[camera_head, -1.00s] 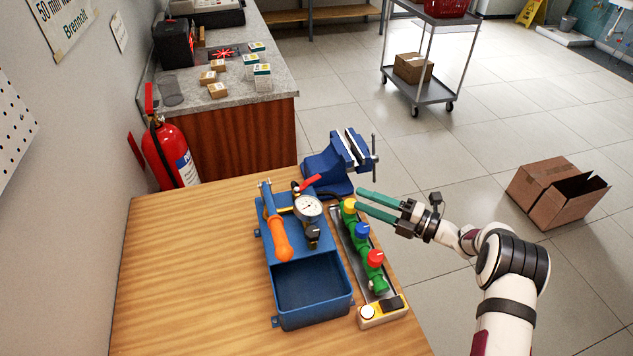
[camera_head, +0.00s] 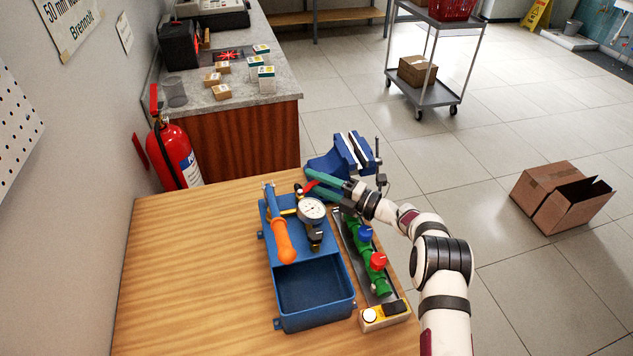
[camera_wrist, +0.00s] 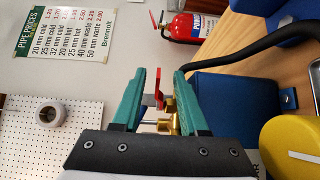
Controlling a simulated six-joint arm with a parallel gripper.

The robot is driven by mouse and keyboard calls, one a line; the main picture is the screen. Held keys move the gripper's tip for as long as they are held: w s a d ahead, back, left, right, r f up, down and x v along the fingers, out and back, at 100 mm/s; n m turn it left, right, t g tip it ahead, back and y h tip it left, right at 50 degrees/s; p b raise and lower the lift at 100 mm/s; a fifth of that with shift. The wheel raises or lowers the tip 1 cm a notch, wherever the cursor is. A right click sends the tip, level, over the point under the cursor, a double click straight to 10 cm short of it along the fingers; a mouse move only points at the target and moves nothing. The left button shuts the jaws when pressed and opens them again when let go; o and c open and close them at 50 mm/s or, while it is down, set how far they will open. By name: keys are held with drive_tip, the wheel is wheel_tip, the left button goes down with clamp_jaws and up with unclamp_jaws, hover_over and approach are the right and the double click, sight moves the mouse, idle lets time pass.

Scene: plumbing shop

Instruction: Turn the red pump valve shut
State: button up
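The pump is a blue unit with an open tank (camera_head: 315,290), an orange-handled lever (camera_head: 281,240) and a round pressure gauge (camera_head: 312,210). Its red valve lever (camera_head: 311,186) is just behind the gauge, partly covered by my gripper (camera_head: 306,183). In the wrist view, the red lever (camera_wrist: 158,84) stands upright in the picture between my two green fingers, above a brass fitting (camera_wrist: 168,118). My gripper (camera_wrist: 159,72) is open, with a gap visible on both sides of the lever. I cannot tell whether either finger touches it.
A manifold with blue (camera_head: 365,233) and red (camera_head: 378,260) knobs stands right of the pump. Its yellow knob (camera_wrist: 294,148) shows in the wrist view. A blue vise (camera_head: 350,152) stands behind my gripper. A black hose (camera_wrist: 255,45) passes nearby. The bench's left side (camera_head: 190,270) is clear.

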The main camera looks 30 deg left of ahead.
clamp_jaws()
drive_tip(key=t, duration=0.1)
drive_tip(key=m+t, duration=0.2)
drive_tip(key=shift+s+d+r, duration=0.1)
drive_tip(key=shift+s+d, duration=0.15)
drive_tip(key=shift+d, duration=0.1)
drive_tip(key=shift+s+d+m+t+h, duration=0.15)
drive_tip(key=shift+d+m+t+h, duration=0.15)
drive_tip(key=shift+m+t, duration=0.45)
drive_tip(key=shift+s+d+m+t+h, duration=0.15)
drive_tip(key=shift+m+t+h, duration=0.3)
drive_tip(key=shift+t, duration=0.6)
drive_tip(key=shift+o, duration=0.6)
unclamp_jaws()
